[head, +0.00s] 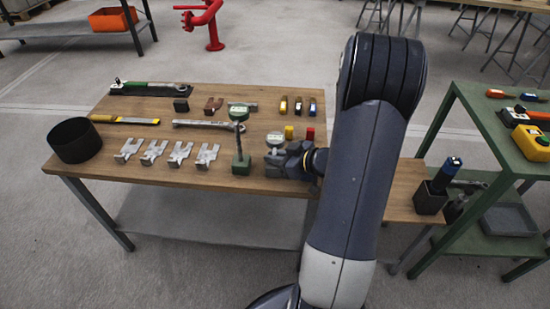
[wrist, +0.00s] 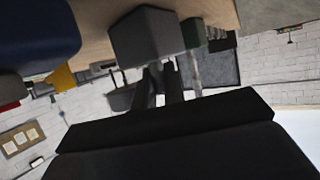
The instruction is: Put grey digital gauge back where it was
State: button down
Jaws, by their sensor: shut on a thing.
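The grey digital gauge (head: 275,139) has a rounded head with a pale display and is near the front edge of the wooden table, right of a green-based gauge stand (head: 241,165). My gripper (head: 284,161) reaches in from the right, just below the gauge's head, and is shut on it. In the wrist view, a grey block (wrist: 145,38), seemingly the gauge's base, shows beyond my gripper's fingers (wrist: 161,84). The fingers hide part of the gauge. I cannot tell whether it rests on the table or hangs just above it.
Grey forked brackets (head: 180,153) lie left on the table (head: 250,188), with a wrench (head: 203,125) behind. Small yellow (head: 289,132) and red (head: 310,134) pieces stand behind my gripper. A black cylinder (head: 74,140) stands far left. A green-framed bench (head: 515,140) stands right.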

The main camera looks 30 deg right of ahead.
jog(key=shift+r, duration=0.1)
jog(key=c, duration=1.5)
grip_release()
jog(key=shift+s+d+r, duration=0.15)
jog(key=p+v, duration=0.3)
jog(key=v, duration=0.8)
jog(key=shift+s+d, duration=0.15)
jog(key=shift+s, duration=0.1)
